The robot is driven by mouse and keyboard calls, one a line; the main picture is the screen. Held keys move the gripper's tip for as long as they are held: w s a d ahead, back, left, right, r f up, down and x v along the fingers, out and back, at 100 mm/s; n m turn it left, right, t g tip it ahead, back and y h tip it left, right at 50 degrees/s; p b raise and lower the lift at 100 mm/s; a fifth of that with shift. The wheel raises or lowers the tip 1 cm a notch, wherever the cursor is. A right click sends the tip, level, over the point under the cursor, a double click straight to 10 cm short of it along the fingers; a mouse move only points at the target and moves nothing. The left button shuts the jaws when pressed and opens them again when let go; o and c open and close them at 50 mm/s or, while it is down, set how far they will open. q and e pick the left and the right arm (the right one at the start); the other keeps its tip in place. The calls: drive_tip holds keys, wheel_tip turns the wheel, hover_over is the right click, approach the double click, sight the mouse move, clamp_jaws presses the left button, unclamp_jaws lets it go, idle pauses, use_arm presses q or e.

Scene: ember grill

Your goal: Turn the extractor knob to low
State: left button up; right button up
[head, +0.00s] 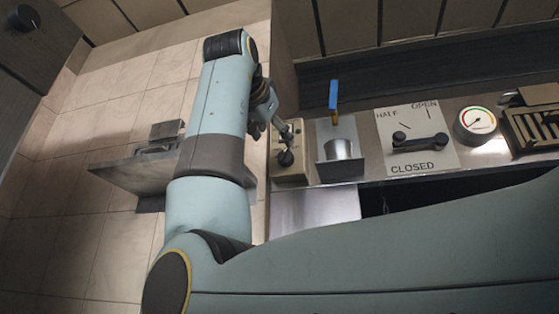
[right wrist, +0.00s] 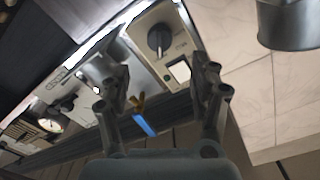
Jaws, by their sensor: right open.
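A dark round knob (head: 286,158) sits on a small cream control plate (head: 290,176) at the left end of the grill's counter. In the right wrist view the knob (right wrist: 160,38) shows on the same plate, with small markings too blurred to read and a lit white square (right wrist: 180,70). My right gripper (head: 273,118) is just behind and above the knob in the head view, partly hidden by my own arm. In the right wrist view its two fingers (right wrist: 163,92) are spread apart, with nothing between them, and the knob lies beyond them. My left gripper is out of view.
A metal shelf (head: 120,174) juts out on the left. A grey bucket (right wrist: 288,25) shows in the wrist view.

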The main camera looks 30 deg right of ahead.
sight(283, 155)
drive_tip(key=p+x, duration=0.1)
drive_tip(key=x, duration=0.7)
drive_tip(key=shift+w+d, duration=0.3)
drive_tip(key=shift+d, duration=0.1)
drive_tip(key=shift+w+d+p, duration=0.15)
drive_tip(key=shift+p, duration=0.15)
drive_tip(key=shift+w+f, duration=0.1)
drive_tip(key=shift+w, duration=0.05)
drive_tip(key=c, duration=1.1)
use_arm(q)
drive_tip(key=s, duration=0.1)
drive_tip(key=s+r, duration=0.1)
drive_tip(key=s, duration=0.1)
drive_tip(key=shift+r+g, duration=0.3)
use_arm(e)
drive_tip(key=shift+c, duration=0.2)
